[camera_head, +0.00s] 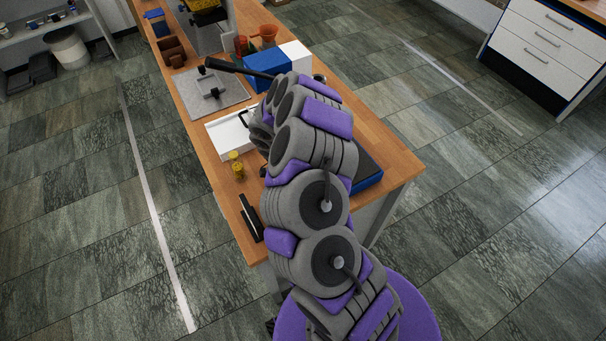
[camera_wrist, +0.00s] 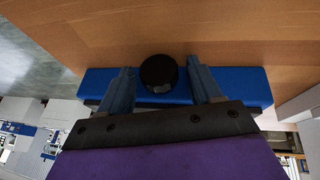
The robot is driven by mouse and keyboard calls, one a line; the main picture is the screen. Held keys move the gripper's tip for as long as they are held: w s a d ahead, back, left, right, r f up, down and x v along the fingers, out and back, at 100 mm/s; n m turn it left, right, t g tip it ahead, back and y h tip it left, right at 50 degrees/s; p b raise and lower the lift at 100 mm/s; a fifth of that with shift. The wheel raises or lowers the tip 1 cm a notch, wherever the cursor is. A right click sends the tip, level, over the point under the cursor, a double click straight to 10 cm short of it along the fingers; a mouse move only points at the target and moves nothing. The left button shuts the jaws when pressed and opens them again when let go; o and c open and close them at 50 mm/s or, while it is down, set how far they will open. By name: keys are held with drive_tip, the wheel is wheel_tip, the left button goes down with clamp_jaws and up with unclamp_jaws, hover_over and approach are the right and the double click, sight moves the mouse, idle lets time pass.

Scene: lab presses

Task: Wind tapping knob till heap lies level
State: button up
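In the wrist view a round black knob (camera_wrist: 158,72) stands out in front of a blue body (camera_wrist: 245,84). My gripper (camera_wrist: 163,70) has its two fingers apart, one on each side of the knob. A narrow gap shows between the knob and each finger, so it is around the knob but not visibly gripping it. In the head view my arm hides the gripper and the knob. A blue box (camera_head: 266,72) shows beside the upper arm, and whether it is the knob's body I cannot tell. No heap can be made out clearly.
The wooden bench (camera_head: 385,150) carries a white box (camera_head: 296,56), a grey plate with a dark fixture (camera_head: 208,92), small yellow items (camera_head: 237,166), an orange funnel (camera_head: 269,32) and a black bar (camera_head: 250,218). White drawers (camera_head: 545,40) stand right.

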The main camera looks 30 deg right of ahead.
drive_tip(key=c, duration=0.9)
drive_tip(key=shift+s+d+r+p, duration=0.1)
drive_tip(key=shift+d+r+p, duration=0.05)
drive_tip(key=shift+p, duration=0.15)
drive_tip(key=shift+t, duration=0.7)
drive_tip(key=shift+s+t, duration=0.15)
drive_tip(key=shift+t, duration=0.25)
drive_tip(key=shift+s+f+m+t+b, duration=0.15)
drive_tip(key=shift+f+m+t+b, duration=0.25)
drive_tip(key=shift+t+b, duration=0.45)
drive_tip(key=shift+r+t+b, duration=0.25)
drive_tip(key=shift+b, duration=0.5)
drive_tip(key=o, duration=1)
